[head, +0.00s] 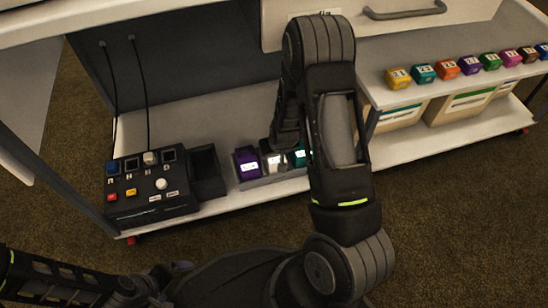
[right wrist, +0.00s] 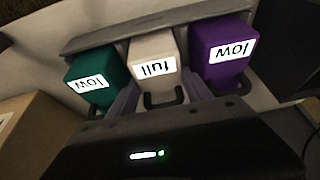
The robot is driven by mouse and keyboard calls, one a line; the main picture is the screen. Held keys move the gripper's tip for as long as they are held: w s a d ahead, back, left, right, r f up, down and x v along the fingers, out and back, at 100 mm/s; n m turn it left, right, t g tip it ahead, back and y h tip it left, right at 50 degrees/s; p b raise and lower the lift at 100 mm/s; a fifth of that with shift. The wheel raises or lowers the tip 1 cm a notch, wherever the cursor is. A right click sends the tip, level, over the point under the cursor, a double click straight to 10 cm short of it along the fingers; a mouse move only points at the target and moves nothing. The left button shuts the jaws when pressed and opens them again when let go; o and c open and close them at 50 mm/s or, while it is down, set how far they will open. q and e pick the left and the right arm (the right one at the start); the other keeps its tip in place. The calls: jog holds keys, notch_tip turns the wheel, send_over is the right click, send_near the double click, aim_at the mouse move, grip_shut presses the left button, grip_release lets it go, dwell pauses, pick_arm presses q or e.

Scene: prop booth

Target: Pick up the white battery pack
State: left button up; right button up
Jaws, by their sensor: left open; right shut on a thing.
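The white battery pack (right wrist: 153,50), labelled "full" with a dark handle, sits between a teal pack (right wrist: 90,78) and a purple pack (right wrist: 221,48), both labelled "low". In the head view the white pack (head: 272,161) shows in the grey tray (head: 273,180) on the lower shelf, partly behind my right arm. My right gripper (right wrist: 159,88) has a finger on each side of the white pack and is shut on it. The pack still sits in the row. My left gripper (head: 180,268) is low at the left, dark and open, away from the packs.
A black charger box (head: 150,190) with buttons and slots stands left of the tray, with an empty black bin (head: 205,172) between. Numbered coloured blocks (head: 446,69) line the right shelf, above storage boxes (head: 460,106). Two cables hang at the left.

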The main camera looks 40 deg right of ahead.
grip_shut()
dwell(0.5)
